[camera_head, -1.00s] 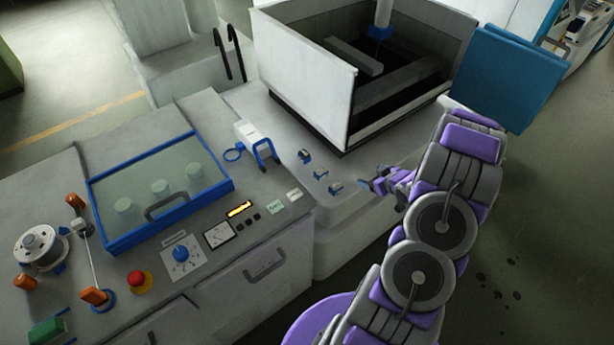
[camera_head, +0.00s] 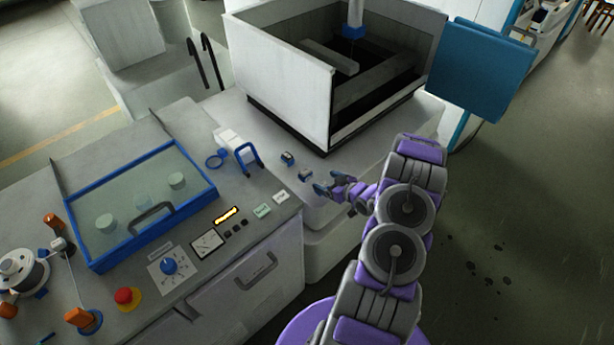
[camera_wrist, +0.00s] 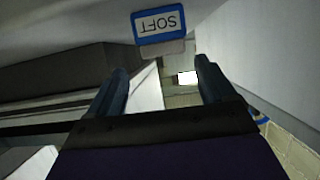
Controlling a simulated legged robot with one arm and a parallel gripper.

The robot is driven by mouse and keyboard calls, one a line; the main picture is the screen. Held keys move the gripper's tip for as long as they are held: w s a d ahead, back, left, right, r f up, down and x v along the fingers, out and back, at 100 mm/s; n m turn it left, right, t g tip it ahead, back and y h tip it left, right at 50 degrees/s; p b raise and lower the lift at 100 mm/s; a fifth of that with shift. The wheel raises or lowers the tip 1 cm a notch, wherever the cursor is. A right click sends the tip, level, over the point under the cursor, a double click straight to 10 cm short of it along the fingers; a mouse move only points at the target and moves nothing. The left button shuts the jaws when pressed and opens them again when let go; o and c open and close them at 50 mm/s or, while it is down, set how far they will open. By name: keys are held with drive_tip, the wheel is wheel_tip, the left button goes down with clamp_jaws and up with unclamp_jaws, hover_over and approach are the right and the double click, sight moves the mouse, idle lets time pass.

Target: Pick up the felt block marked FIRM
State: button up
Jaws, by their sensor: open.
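My gripper (camera_head: 327,187) is open over the front ledge of the machine, and its two dark fingers (camera_wrist: 164,82) frame an empty gap in the wrist view. A blue-framed plate reading SOFT (camera_wrist: 159,24), upside down, sits against a small grey-beige block (camera_wrist: 162,48) ahead of the fingers, apart from them. In the head view, two small blue-and-pale pieces stand on the ledge, one farther back (camera_head: 288,158) and one nearer my gripper (camera_head: 305,175); their markings are too small to read. The third piece's place is hidden by my gripper. No FIRM marking is readable.
A white-walled tank (camera_head: 283,78) stands behind the ledge, with a blue panel (camera_head: 482,68) at its right. Left is a bench with a blue-framed glass lid (camera_head: 140,205), a blue hoop handle (camera_head: 248,154) and a red button (camera_head: 125,296). Open floor lies right.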

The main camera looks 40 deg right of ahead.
sight(308, 173)
drive_tip(key=w, duration=0.1)
drive_tip(key=a, duration=0.1)
drive_tip(key=w, duration=0.1)
drive_tip(key=shift+w+a+f, duration=0.25)
drive_tip(key=shift+w+f, duration=0.1)
drive_tip(key=shift+f, duration=0.05)
drive_tip(key=shift+w+d+f+b, duration=0.1)
drive_tip(key=shift+w+d+b, duration=0.05)
drive_tip(key=shift+w+b, duration=0.2)
drive_tip(key=x, duration=0.1)
drive_tip(key=b+x, duration=0.1)
drive_tip(key=x, duration=0.2)
drive_tip(key=shift+w+d, duration=0.25)
drive_tip(key=shift+d, duration=0.05)
drive_tip(key=shift+w+a, duration=0.15)
drive_tip(key=shift+a, duration=0.25)
drive_tip(key=shift+d, duration=0.35)
drive_tip(key=c, duration=0.7)
drive_tip(key=shift+a, duration=0.2)
drive_tip(key=c, duration=0.4)
drive_tip(key=shift+c, duration=0.2)
